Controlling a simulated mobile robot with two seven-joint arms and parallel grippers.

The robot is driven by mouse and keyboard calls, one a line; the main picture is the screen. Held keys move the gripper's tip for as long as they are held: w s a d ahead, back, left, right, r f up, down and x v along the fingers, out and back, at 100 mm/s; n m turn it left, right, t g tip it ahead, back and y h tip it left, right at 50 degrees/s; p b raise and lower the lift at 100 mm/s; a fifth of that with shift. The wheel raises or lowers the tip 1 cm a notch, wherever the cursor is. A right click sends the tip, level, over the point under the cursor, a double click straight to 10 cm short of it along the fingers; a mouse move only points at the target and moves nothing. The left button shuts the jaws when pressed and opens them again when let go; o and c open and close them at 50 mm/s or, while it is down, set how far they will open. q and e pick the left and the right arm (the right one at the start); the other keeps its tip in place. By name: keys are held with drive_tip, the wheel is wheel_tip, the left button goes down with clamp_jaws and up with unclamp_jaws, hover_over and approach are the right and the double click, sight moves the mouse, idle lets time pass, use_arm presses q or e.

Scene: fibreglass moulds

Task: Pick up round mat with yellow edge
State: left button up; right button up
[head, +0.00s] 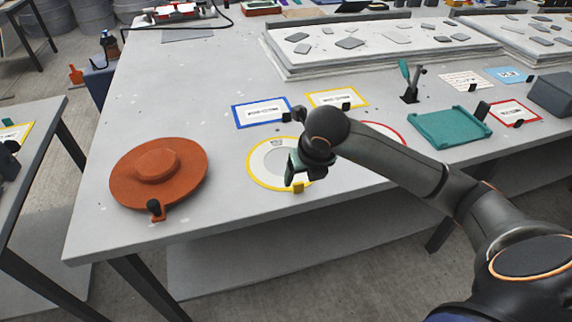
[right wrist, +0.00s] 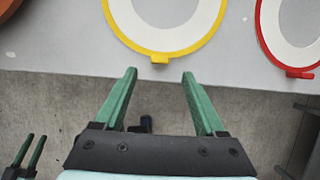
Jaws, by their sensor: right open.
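The round mat with yellow edge (head: 256,177) lies flat near the front edge of the table, partly hidden by my right arm. It has a white ring, a grey middle and a yellow tab at the front. It also shows at the top of the right wrist view (right wrist: 165,45), tab toward the table edge. My right gripper (head: 293,172) is over the mat's right part in the head view. In the right wrist view its green fingers (right wrist: 159,75) are apart and empty, appearing just short of the tab. My left gripper (right wrist: 30,140) shows small at lower left there, fingers apart.
An orange round mould (head: 158,185) lies to the left. A red-edged round mat (head: 392,132) lies to the right, partly behind my arm. Beyond are blue-edged (head: 262,112) and yellow-edged cards (head: 337,97). A teal tray (head: 450,126) is further right. Bare table separates the orange mould and mat.

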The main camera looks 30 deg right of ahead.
sight(299, 183)
drive_tip(key=shift+x, duration=2.8)
drive_tip(key=shift+w+r, duration=0.1)
drive_tip(key=shift+w, duration=0.05)
drive_tip(key=shift+c, duration=0.3)
clamp_jaws()
